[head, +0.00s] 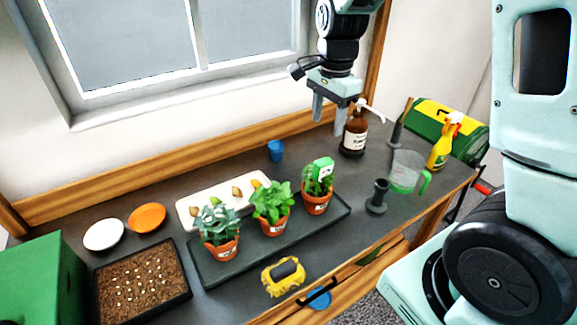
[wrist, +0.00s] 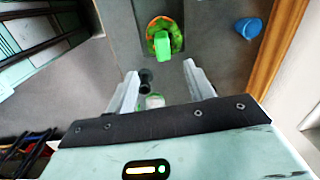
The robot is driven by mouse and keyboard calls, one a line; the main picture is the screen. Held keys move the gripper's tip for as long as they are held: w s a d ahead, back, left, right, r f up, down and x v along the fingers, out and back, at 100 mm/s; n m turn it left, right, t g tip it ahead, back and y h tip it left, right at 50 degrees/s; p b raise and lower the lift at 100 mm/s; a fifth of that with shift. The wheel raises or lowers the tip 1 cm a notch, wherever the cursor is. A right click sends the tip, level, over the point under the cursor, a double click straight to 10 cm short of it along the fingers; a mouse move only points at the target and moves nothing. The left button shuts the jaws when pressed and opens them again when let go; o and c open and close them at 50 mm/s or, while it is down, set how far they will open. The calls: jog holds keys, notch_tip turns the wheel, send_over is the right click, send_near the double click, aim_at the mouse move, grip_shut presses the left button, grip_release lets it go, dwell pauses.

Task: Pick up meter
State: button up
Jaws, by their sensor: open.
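The meter (head: 322,168), a small green device with a pale face, stands in the rightmost potted plant (head: 317,200) on the dark tray (head: 335,215). In the wrist view the meter (wrist: 162,46) shows its green top among the leaves, ahead of the fingers. Its lower part is hidden by leaves. My gripper (head: 328,118) is open and empty, high above the bench, up and slightly right of the meter in the head view. In the wrist view my gripper (wrist: 160,72) has its two fingers apart, with nothing between them touching.
A brown pump bottle (head: 354,135) stands close to the gripper on the right. A blue cup (head: 276,151) is behind the plants. Two more potted plants (head: 272,205) stand left of the meter. A dark stand (head: 377,197) and a clear jug (head: 405,172) are to the right.

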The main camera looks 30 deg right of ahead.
jog(key=w+d, duration=0.1)
jog(key=m+p, duration=0.1)
jog(key=p, duration=0.1)
send_near(322, 170)
jog(key=f, duration=0.2)
jog(key=w+f, duration=0.1)
jog(key=f, duration=0.1)
jog(key=w+d+f, duration=0.1)
jog(key=f, duration=0.1)
jog(key=shift+w+f, duration=0.25)
jog(key=shift+f, duration=0.05)
jog(key=f+p, duration=0.1)
jog(key=f, duration=0.1)
jog(key=f+p, duration=0.1)
jog(key=f, duration=0.1)
jog(key=shift+s, duration=0.25)
jog(key=shift+f+p, duration=0.35)
jog(key=shift+f, duration=0.35)
grip_shut()
jog(key=shift+w, duration=0.1)
